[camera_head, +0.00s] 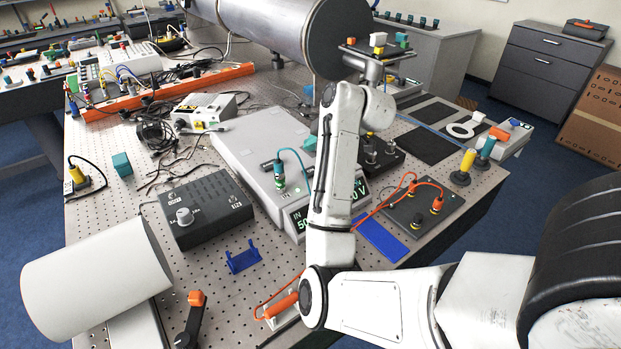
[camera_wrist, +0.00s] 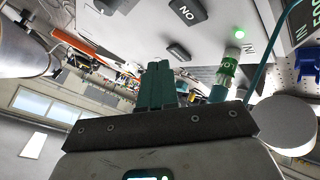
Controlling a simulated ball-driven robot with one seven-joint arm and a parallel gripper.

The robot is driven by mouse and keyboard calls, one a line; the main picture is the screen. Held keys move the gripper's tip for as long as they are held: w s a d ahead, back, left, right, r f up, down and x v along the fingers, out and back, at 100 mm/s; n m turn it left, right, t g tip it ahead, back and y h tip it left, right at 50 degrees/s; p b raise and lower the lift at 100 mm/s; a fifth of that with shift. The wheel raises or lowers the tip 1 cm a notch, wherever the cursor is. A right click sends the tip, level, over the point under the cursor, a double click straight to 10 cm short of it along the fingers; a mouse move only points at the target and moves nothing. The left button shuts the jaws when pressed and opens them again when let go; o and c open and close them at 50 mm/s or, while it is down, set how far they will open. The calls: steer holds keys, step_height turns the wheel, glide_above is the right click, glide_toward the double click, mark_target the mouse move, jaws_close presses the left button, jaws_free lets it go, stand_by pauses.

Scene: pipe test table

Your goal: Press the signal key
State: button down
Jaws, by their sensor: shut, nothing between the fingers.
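The pale grey box (camera_head: 245,139) lies on the perforated table, with a lit numeric display at its front edge. The wrist view shows its panel (camera_wrist: 215,12) with a black key (camera_wrist: 186,12) marked NO and another dark key (camera_wrist: 179,52). No part is clearly labelled as the signal key. My gripper (camera_wrist: 157,66) has teal fingers shut together and empty. In the picture, their tips lie just below the second dark key; I cannot tell whether they touch it. My arm largely hides the gripper in the head view.
A green light (camera_wrist: 239,34) glows beside a green plug (camera_wrist: 227,68). In the head view, a teal-cabled plug (camera_head: 280,174) stands on the box. A black knob box (camera_head: 207,208) and blue bracket (camera_head: 243,257) sit nearby.

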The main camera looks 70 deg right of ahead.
mark_target(313, 173)
step_height(313, 173, down, 4)
steer(key=shift+r+b, duration=0.1)
steer(key=shift+b, duration=1.05)
steer(key=shift+f, duration=0.65)
steer(key=shift+f+b, duration=0.35)
steer(key=shift+f, duration=0.5)
stand_by(1.3)
steer(key=shift+r, duration=0.15)
steer(key=shift+r+p, duration=0.75)
steer(key=shift+p, duration=0.25)
steer(key=shift+r, duration=0.1)
step_height(313, 173, up, 5)
steer(key=p, duration=0.5)
stand_by(0.5)
